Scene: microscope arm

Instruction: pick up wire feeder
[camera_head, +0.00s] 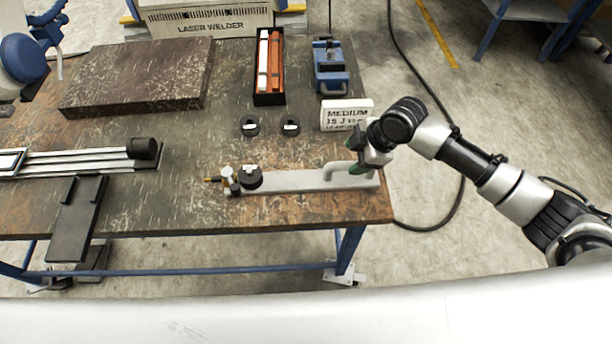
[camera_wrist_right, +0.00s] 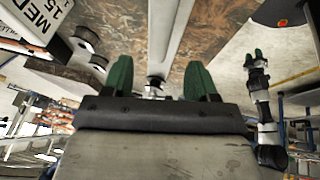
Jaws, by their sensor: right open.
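The wire feeder appears to be the long pale grey bar (camera_head: 300,181) near the front right of the table, with a raised handle at its right end and a black knob with brass fittings at its left end. My right gripper (camera_head: 366,166) is at the handle end, partly hiding it. In the right wrist view its green fingers (camera_wrist_right: 158,80) are apart, with the bar (camera_wrist_right: 167,35) running between them. Contact cannot be told. My left gripper (camera_wrist_right: 254,55) shows small in the right wrist view, its green fingertips apart and empty.
A white "MEDIUM" sign (camera_head: 345,114) stands close behind my right gripper. Two small black pieces (camera_head: 250,126), a black tray (camera_head: 269,68) and a blue vise (camera_head: 330,68) are further back. A dark slab (camera_head: 140,75) and a black stand (camera_head: 76,220) lie left.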

